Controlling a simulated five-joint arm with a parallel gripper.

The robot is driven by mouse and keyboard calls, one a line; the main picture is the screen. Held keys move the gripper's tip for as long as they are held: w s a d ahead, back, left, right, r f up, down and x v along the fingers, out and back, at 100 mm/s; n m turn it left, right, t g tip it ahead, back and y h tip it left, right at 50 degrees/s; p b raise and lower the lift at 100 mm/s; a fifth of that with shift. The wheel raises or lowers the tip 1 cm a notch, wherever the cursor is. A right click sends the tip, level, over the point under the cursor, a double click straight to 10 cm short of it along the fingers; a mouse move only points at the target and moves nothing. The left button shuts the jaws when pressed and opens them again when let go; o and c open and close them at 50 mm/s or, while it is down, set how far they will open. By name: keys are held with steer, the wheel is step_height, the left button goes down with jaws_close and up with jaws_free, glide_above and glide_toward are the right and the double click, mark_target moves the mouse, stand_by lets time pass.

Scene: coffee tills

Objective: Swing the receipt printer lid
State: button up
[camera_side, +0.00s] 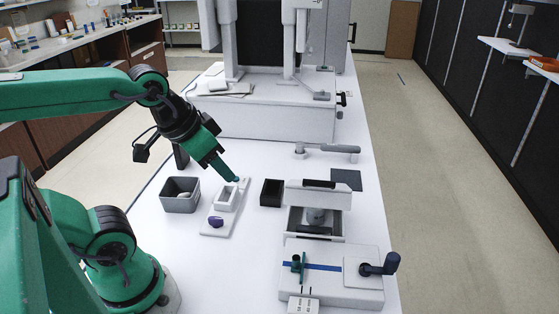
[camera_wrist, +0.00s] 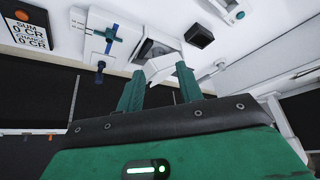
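The receipt printer (camera_side: 293,223) stands on the white table right of centre, with a dark opening and a grey roll inside. Its pale lid (camera_side: 320,197) stands raised at the back of the opening. In the wrist view the printer's dark opening (camera_wrist: 152,47) shows beyond my fingers, with the white lid (camera_wrist: 163,68) lined up between the fingertips. My gripper (camera_side: 237,180) is well to the left of the printer, above a white tray, and apart from the lid. In the wrist view my gripper (camera_wrist: 160,72) has its fingers spread, and nothing is visibly held.
A grey bin (camera_side: 181,204) and the white tray (camera_side: 215,231) with a purple piece (camera_side: 216,222) lie left. A black box (camera_side: 272,193) stands between tray and printer. In front is a white unit (camera_side: 331,290) with a dark blue crank (camera_side: 380,266). Behind stands a large white machine (camera_side: 270,117).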

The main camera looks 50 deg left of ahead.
steer(key=w+d+r+m+g, duration=0.1)
steer(key=w+d+m, duration=0.1)
steer(key=w, duration=0.4)
steer(key=w+d+m+g, duration=0.2)
steer(key=w+d+m, duration=0.1)
steer(key=w, duration=0.2)
steer(key=w+d+r+m+g, duration=0.1)
steer(key=w+d+m+g, duration=0.1)
steer(key=w, duration=0.4)
steer(key=shift+w+d+r+m, duration=0.3)
steer(key=shift+d+m, duration=0.1)
steer(key=shift+m, duration=0.3)
steer(key=shift+w+d+f+m+g, duration=0.2)
steer(key=shift+w+d+m+g, duration=0.15)
steer(key=shift+w, duration=0.15)
steer(key=shift+f, duration=0.15)
glide_above(318, 191)
steer(key=shift+s+d+f, duration=0.1)
steer(key=shift+d+f, duration=0.05)
steer(key=shift+f, duration=1.75)
steer(key=shift+s+d+f, duration=0.1)
steer(key=shift+f, duration=1.75)
jaws_close()
